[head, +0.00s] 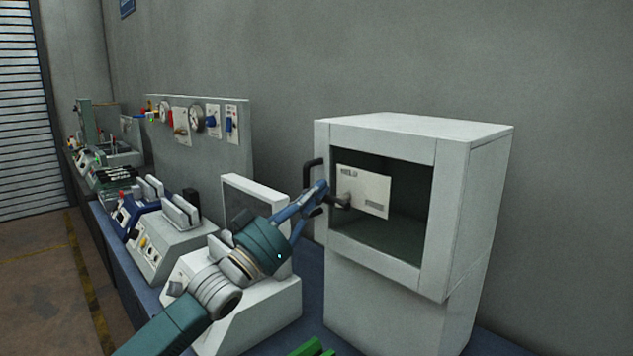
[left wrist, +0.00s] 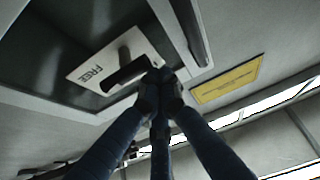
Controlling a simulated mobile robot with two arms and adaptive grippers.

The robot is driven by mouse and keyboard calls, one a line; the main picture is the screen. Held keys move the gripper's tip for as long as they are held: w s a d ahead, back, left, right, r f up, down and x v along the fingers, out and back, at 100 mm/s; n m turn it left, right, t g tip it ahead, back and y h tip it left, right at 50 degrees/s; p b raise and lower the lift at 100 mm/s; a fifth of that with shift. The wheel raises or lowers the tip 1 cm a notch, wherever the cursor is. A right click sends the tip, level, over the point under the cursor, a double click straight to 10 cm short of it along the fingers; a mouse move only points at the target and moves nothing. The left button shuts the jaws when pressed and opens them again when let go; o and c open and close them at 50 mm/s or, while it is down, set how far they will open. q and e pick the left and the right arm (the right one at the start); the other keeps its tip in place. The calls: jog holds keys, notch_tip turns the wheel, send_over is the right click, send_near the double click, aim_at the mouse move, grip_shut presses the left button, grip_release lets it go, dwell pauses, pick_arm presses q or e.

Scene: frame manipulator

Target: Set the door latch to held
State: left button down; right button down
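The door latch is a grey lever (head: 343,201) on a white plate (head: 374,192) set in the dark window of a white cabinet (head: 400,135). The plate reads HELD near its upper left in the head view; a smaller mark at its lower right is too small to read there. In the left wrist view, the plate (left wrist: 88,70) shows FREE beside the dark lever (left wrist: 126,72). My left gripper (head: 322,190) is at the plate's left side. Its fingertips (left wrist: 161,78) look closed together at the lever's end; contact is unclear. My right gripper is out of view.
A black door handle (head: 311,174) stands out left of the window, close to my left gripper. White bench devices (head: 180,240) and a panel with knobs (head: 215,150) stand to the left. A green object (head: 312,347) shows at the bottom edge.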

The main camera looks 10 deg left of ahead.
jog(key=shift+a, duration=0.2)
pick_arm(q)
jog(key=shift+n+y, duration=0.3)
jog(key=shift+n, duration=0.3)
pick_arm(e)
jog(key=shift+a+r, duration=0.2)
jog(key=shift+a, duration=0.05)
